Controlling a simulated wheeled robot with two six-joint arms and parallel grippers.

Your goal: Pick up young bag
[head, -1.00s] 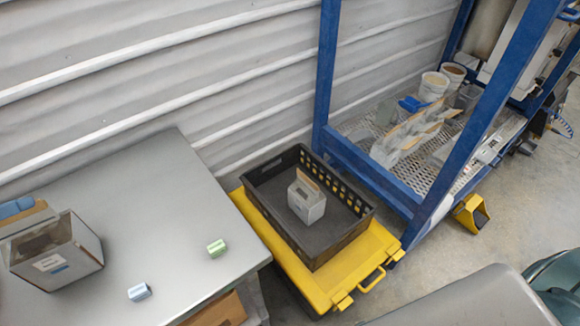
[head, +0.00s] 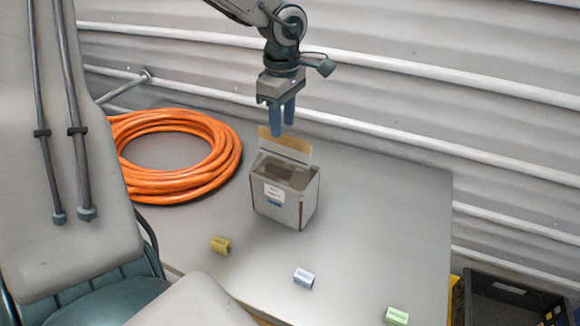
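A grey-white bag (head: 285,193), box-shaped and open at the top, stands upright on the grey table (head: 385,215). It has a tan strip on its raised back flap, dark contents and a white-and-blue label on its front; the label is too small to read. My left gripper (head: 282,130) hangs just above the bag's back flap, pointing down. Its two blue fingers are a little apart with nothing between them. Whether a fingertip touches the flap is hard to tell. My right gripper is out of view.
A coiled orange hose (head: 225,160) lies left of the bag. A black crate (head: 500,290) stands at lower right. The table right of the bag is clear.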

